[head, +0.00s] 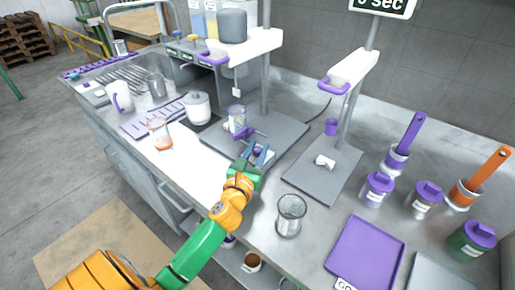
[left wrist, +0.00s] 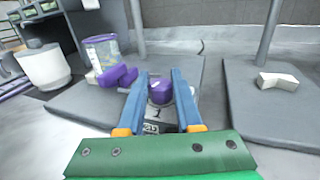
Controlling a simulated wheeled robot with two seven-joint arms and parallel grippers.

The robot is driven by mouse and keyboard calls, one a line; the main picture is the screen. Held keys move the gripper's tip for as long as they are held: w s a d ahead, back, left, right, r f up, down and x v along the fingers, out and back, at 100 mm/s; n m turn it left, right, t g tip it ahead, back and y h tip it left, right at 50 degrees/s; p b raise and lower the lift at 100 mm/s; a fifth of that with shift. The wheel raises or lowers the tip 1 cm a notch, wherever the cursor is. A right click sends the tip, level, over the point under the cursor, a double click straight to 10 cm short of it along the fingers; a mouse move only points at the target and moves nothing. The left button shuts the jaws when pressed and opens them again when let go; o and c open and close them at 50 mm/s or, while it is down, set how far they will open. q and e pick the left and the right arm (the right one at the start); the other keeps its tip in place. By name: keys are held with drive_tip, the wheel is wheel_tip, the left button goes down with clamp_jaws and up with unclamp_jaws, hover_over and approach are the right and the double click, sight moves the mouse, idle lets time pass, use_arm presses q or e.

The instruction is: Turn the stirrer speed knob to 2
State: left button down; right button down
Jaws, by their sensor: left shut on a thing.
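The purple stirrer speed knob (left wrist: 160,90) sits on a small unit on the left grey stand base, with a small dark marked panel (left wrist: 157,127) in front of it. The knob's setting is too small to read. My left gripper (left wrist: 160,78) has its two blue fingers on either side of the knob, shut on it. In the head view the left gripper (head: 258,152) reaches over the front of that base and mostly hides the knob. A clear container with purple parts (left wrist: 103,55) stands just left of the knob. My right gripper is not in view.
An empty glass beaker (head: 290,215) stands right of my left arm. A purple tray (head: 365,255) and purple-lidded jars (head: 377,188) are farther right. A second stand base (head: 310,180) holds a small white piece (head: 325,161). A white jar (head: 197,105) stands to the left.

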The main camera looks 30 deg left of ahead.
use_arm(q)
drive_tip(key=shift+r+m+h+p, duration=0.15)
drive_tip(key=shift+m+h+p, duration=0.4)
drive_tip(key=shift+h, duration=0.35)
drive_tip(key=shift+m+t+h, duration=0.3)
drive_tip(key=shift+m+h, duration=0.45)
drive_tip(key=shift+h, duration=0.35)
drive_tip(key=shift+f+m+h, duration=0.2)
drive_tip(key=shift+m+h, duration=0.5)
drive_tip(key=shift+h, duration=0.4)
drive_tip(key=shift+m+h, duration=0.9)
drive_tip(key=shift+h, duration=0.5)
drive_tip(key=c, duration=0.6)
unclamp_jaws()
drive_tip(key=shift+w, duration=0.1)
